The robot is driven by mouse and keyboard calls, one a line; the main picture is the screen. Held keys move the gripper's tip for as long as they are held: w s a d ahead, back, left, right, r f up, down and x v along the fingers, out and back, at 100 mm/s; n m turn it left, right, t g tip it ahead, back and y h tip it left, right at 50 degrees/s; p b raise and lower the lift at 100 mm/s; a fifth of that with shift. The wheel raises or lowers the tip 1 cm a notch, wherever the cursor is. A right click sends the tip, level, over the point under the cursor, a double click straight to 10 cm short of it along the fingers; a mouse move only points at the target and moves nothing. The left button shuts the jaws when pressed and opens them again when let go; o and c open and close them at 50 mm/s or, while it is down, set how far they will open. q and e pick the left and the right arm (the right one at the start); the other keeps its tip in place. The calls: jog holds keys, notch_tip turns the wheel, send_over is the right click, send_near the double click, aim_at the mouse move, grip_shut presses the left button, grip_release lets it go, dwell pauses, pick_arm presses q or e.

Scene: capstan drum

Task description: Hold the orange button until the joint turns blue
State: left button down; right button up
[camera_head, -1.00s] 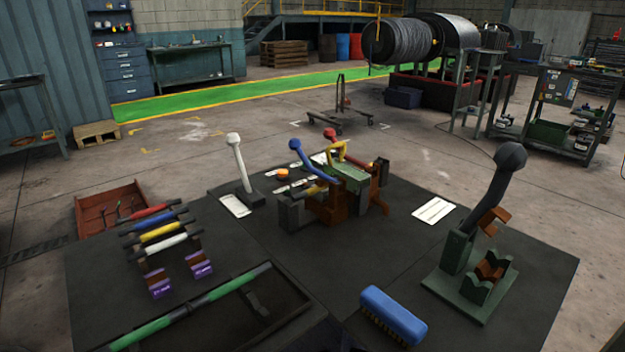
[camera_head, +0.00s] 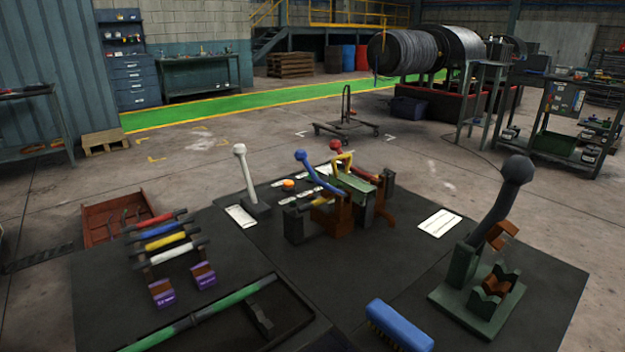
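The orange button (camera_head: 288,184) is a small round cap on the dark table mat, between the white-knobbed lever (camera_head: 243,175) and the blue-handled lever (camera_head: 318,170). Nothing touches or covers it. Several pale label plates lie around it. The joint cannot be singled out for certain; the lever assembly (camera_head: 338,205) beside the button has green, brown and grey parts with blue, red and yellow handles. Neither of my grippers shows in the head view.
A rack of coloured bars (camera_head: 165,235) stands at left by a red tray (camera_head: 120,220). A green-and-black bar frame (camera_head: 215,312) and a blue brush (camera_head: 400,325) lie in front. A black-knobbed lever on a green base (camera_head: 470,300) stands at right. The mat's middle is clear.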

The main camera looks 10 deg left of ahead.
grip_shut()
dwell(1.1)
